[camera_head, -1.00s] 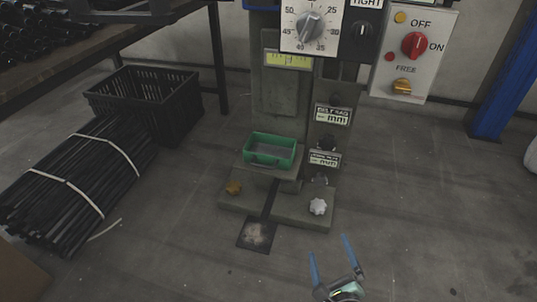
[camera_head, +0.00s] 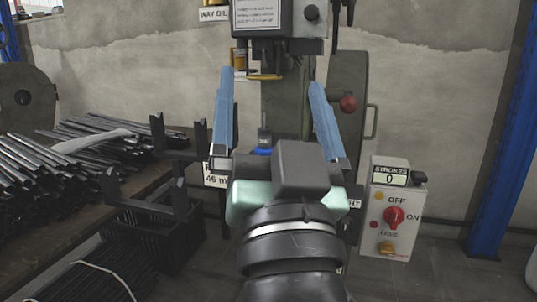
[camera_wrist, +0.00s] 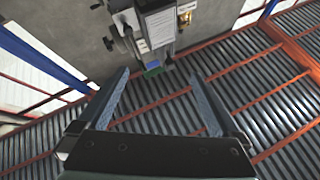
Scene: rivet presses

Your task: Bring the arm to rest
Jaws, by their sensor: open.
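My gripper (camera_head: 270,110) is raised in the middle of the head view, its two blue fingers spread wide apart and pointing up. Nothing is between the fingers. It is in front of the rivet press (camera_head: 285,95) and hides much of the press's middle. In the wrist view my gripper (camera_wrist: 160,90) also shows open and empty, with a wall and ceiling-like ribbed panels beyond it.
A control box (camera_head: 390,210) with a red knob and a strokes display reading 0 is right of my arm. A bench with dark rods (camera_head: 60,155) is at the left, with a black crate (camera_head: 160,235) near it. A blue post (camera_head: 505,140) stands at the right.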

